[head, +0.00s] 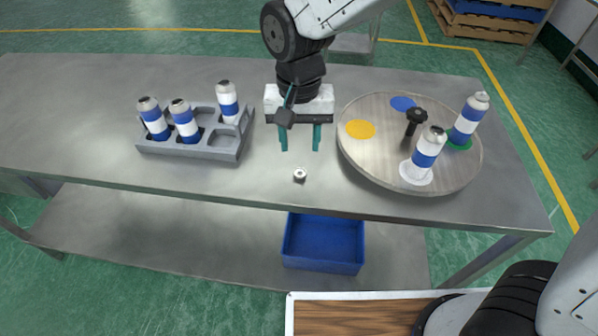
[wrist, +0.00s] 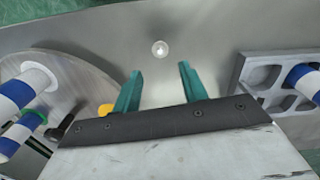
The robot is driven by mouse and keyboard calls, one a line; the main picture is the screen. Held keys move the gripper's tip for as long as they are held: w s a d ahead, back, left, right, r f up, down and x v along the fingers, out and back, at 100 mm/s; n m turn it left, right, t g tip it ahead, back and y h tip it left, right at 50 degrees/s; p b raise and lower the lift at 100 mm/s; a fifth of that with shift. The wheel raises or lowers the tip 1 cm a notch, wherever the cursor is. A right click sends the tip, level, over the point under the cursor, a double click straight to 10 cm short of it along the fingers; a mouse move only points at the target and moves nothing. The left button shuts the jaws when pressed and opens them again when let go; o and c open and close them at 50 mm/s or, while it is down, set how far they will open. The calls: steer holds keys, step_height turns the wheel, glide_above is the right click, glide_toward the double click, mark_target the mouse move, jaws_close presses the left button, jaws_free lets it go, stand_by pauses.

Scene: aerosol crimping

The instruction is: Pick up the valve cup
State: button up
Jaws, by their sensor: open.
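The valve cup (head: 300,175) is a small, pale metallic piece on the bare steel table, near its front edge. In the wrist view the valve cup (wrist: 160,48) is a small bright disc beyond the fingertips, roughly in line with the gap between them. My gripper (head: 300,148) has two teal fingers pointing down, open and empty, behind the cup in the head view. My gripper also shows in the wrist view (wrist: 160,68), with clear space between its fingers. It is apart from the cup.
A grey rack (head: 193,148) with several blue-and-white cans stands to the left. A round turntable (head: 385,150) to the right has coloured spots, a black knob (head: 416,116) and two cans. A blue bin (head: 323,243) sits below the table. Bare table surrounds the cup.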

mark_target(300, 169)
steer(key=shift+m, duration=0.3)
steer(key=shift+w+f, duration=0.1)
steer(key=shift+f, duration=0.2)
step_height(300, 169, down, 7)
steer(key=shift+f, duration=0.1)
steer(key=c, duration=0.9)
